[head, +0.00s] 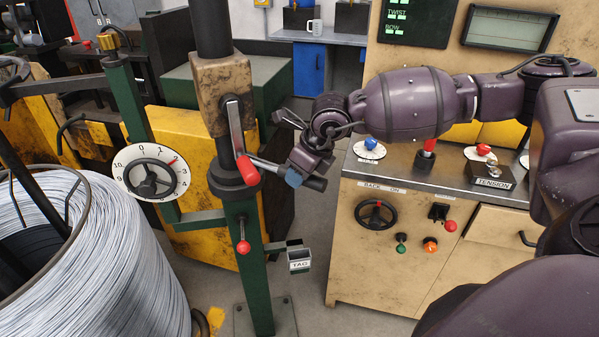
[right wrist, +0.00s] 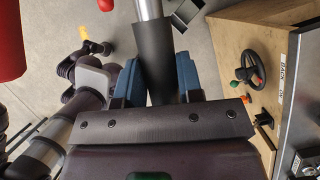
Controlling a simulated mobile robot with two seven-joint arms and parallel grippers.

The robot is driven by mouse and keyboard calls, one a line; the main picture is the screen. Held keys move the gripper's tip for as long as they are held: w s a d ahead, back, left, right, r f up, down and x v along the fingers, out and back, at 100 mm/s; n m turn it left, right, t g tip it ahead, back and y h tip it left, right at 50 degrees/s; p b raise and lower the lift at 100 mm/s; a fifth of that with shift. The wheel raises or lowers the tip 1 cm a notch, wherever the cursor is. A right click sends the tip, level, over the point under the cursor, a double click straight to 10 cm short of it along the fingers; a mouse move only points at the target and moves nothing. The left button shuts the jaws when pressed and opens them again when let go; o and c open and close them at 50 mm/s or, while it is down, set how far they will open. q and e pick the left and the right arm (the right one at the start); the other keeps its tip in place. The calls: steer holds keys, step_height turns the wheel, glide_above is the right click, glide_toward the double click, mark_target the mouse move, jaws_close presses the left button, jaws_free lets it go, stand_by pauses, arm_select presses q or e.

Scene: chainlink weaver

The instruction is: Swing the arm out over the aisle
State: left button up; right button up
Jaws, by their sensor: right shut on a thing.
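A green post (head: 245,270) stands in the middle of the head view, with a dark round collar (head: 236,186) and a worn tan block (head: 224,88) above it. A bare metal bar with a dark grip (head: 316,183) sticks out from the collar to the right. The grip also shows in the right wrist view (right wrist: 158,50). My right gripper (head: 293,178) is shut around this grip, its blue fingertips on both sides. A red-knobbed lever (head: 247,168) hangs in front of the block. I cannot make out my left gripper.
A large wire coil (head: 120,265) stands at the lower left, below a white numbered dial (head: 150,172). A tan control cabinet (head: 385,270) stands at the right. Grey floor shows between post and cabinet.

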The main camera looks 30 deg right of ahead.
arm_select(q)
steer(key=shift+w+f, duration=0.1)
arm_select(e)
steer(key=shift+w+d, duration=0.15)
steer(key=shift+d, duration=0.15)
jaws_close()
steer(key=shift+w+d+n, duration=0.15)
steer(key=shift+d+n, duration=0.05)
steer(key=shift+n, duration=0.1)
arm_select(q)
step_height(320, 180, down, 10)
steer(key=g+b, duration=0.1)
steer(key=b, duration=1)
steer(key=shift+d+r, duration=0.2)
steer(key=shift+d, duration=0.1)
arm_select(e)
steer(key=w+d+n+g+y, duration=0.1)
steer(key=w+d+n, duration=0.3)
steer(key=w, duration=0.3)
steer(key=w+d+n+g+y, duration=0.1)
steer(key=w+d+n+g, duration=0.1)
steer(key=w+d+n, duration=0.3)
steer(key=shift+w+r+n+g, duration=0.15)
steer(key=shift+w+n+g, duration=0.15)
steer(key=shift+w+n, duration=0.6)
arm_select(q)
steer(key=shift+r, duration=0.1)
